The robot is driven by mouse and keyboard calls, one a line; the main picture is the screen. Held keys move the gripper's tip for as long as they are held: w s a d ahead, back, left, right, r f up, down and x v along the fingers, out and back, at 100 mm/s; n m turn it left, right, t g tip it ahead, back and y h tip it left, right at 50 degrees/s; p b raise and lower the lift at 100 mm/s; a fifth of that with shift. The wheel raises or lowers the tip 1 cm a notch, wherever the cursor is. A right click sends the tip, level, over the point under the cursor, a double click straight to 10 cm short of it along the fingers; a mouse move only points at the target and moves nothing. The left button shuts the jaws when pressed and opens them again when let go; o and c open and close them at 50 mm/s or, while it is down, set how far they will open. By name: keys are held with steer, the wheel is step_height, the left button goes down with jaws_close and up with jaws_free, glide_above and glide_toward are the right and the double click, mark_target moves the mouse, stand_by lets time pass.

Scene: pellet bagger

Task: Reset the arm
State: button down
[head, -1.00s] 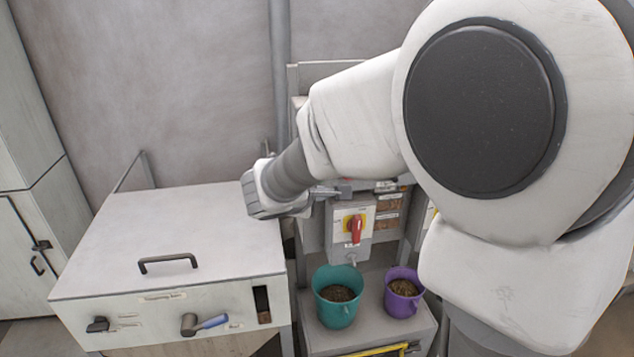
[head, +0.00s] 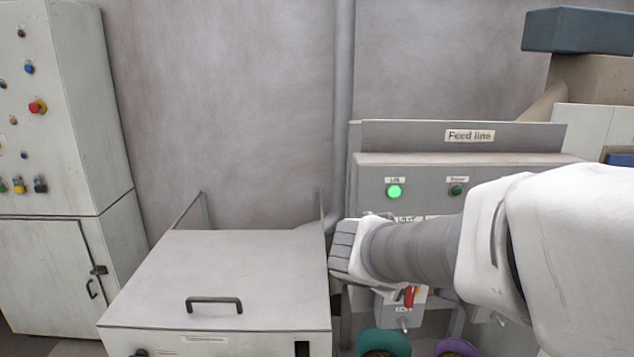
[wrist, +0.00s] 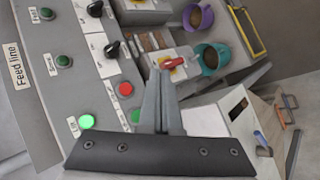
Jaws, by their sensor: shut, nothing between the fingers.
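My arm reaches in from the right in the head view, in front of the grey Feed line panel (head: 415,175). My gripper (wrist: 160,75) shows in the wrist view with its two fingers together and nothing between them. In the head view its fingertips are hidden behind the wrist. In the wrist view the fingers overlap the picture of the red rotary switch (wrist: 173,62); I cannot tell the distance. The switch also shows partly behind my arm in the head view (head: 409,296).
A white lidded box (head: 240,275) with a black handle stands left of the arm. A teal bucket (head: 384,342) and a purple bucket (head: 457,347) sit below it. A control cabinet (head: 50,110) stands far left. A green lamp (head: 394,191) is lit on the panel.

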steer(key=s+a+m+g+y, duration=0.1)
steer(key=s+a+m+y, duration=0.2)
steer(key=s, duration=1.4)
steer(key=m+y, duration=0.4)
steer(key=m, duration=0.1)
steer(key=shift+s+a+m+g, duration=0.2)
steer(key=shift+s+m+g, duration=0.05)
steer(key=shift+m+g, duration=0.15)
steer(key=shift+r, duration=0.1)
